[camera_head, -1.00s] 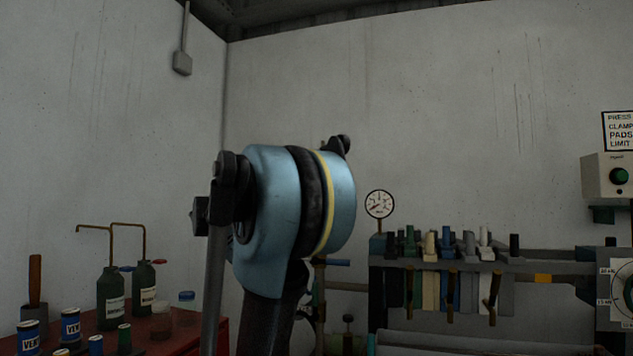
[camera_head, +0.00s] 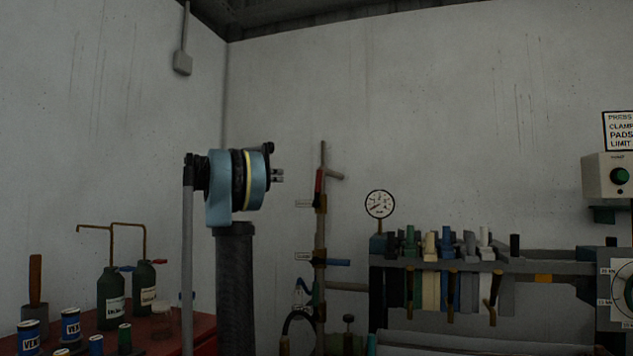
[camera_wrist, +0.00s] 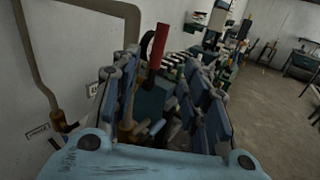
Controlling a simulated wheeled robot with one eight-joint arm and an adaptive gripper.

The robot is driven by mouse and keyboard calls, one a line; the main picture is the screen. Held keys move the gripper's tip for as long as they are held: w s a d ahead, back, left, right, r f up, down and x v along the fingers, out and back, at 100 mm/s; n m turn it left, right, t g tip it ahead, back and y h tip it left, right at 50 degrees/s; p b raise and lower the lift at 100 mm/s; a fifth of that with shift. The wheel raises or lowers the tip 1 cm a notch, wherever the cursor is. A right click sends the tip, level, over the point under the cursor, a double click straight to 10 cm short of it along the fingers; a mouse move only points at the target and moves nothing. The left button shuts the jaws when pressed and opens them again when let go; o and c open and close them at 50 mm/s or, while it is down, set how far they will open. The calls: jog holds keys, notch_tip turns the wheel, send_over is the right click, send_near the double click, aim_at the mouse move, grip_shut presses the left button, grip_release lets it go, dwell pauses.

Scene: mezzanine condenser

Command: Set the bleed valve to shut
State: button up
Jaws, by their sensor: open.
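A brown vertical pipe (camera_head: 320,235) stands by the wall in the head view. It carries a red lever (camera_head: 319,185), roughly upright along the pipe, and a blue lever (camera_head: 338,262) lower down, pointing right. Small tags sit beside both; I cannot read which marks the bleed valve. My gripper (camera_head: 278,176) is left of the red lever in the head view, apart from it. In the wrist view my gripper (camera_wrist: 160,105) has its fingers spread and empty, and the red lever (camera_wrist: 158,46) shows beyond them.
A pressure gauge (camera_head: 379,204) and a rack of several coloured clamps (camera_head: 447,265) stand right of the pipe. A red bench (camera_head: 190,331) with bottles (camera_head: 110,297) and cans is at the lower left.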

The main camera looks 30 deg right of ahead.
send_over(319, 191)
jog(key=w, duration=0.1)
jog(key=shift+d, duration=0.2)
dwell(0.4)
grip_shut()
